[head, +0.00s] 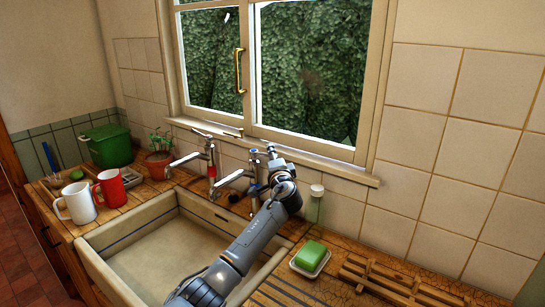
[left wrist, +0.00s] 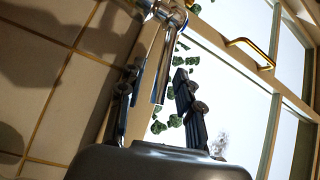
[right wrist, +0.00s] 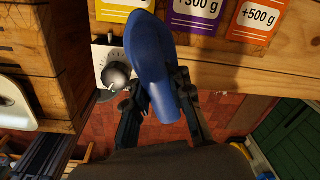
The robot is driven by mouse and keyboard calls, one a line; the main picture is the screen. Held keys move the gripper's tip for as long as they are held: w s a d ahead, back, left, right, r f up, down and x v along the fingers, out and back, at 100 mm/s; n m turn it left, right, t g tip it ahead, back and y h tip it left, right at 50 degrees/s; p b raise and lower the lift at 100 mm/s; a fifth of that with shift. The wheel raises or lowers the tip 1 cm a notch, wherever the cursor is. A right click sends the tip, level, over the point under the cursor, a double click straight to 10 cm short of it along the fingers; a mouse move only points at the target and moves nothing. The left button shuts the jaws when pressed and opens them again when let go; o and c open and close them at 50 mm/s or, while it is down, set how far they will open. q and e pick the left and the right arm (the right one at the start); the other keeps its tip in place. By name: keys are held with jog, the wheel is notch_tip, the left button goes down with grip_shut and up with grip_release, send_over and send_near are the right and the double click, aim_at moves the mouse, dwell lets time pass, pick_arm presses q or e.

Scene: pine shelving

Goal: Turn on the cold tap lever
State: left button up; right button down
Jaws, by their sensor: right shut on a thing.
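The cold tap (head: 252,168), chrome with blue marks, stands at the sink's back right. Its lever is partly hidden in the head view by my left gripper (head: 271,151). In the left wrist view, my left gripper (left wrist: 158,98) is open, its fingers wide apart. A long chrome lever (left wrist: 164,68) shows between them, without clear contact. The hot tap (head: 211,160), with a red band, stands to the left. My right gripper (right wrist: 158,92) is shut on a smooth blue object (right wrist: 152,62); both are out of the head view.
The sink (head: 150,262) lies below the taps. White (head: 76,203) and red (head: 110,188) mugs stand at its left. A green soap (head: 311,254) and a wooden rack (head: 390,282) are at the right. A dial (right wrist: 116,78) is near the blue object.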

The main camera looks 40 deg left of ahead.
pick_arm(q)
grip_shut()
pick_arm(e)
jog(key=shift+r, duration=0.1)
jog(key=shift+r+p, duration=0.95)
jog(key=shift+p, duration=0.1)
jog(key=shift+r+p, duration=0.5)
jog(key=shift+r, duration=0.15)
pick_arm(q)
jog(key=m+t+h, duration=0.1)
jog(key=s+m+t+h, duration=0.1)
jog(key=h, duration=0.1)
jog(key=s+m+t+h, duration=0.1)
jog(key=t, duration=0.1)
jog(key=shift+s+m+h, duration=0.25)
jog(key=shift+m+h, duration=0.05)
jog(key=shift+m, duration=0.1)
grip_release()
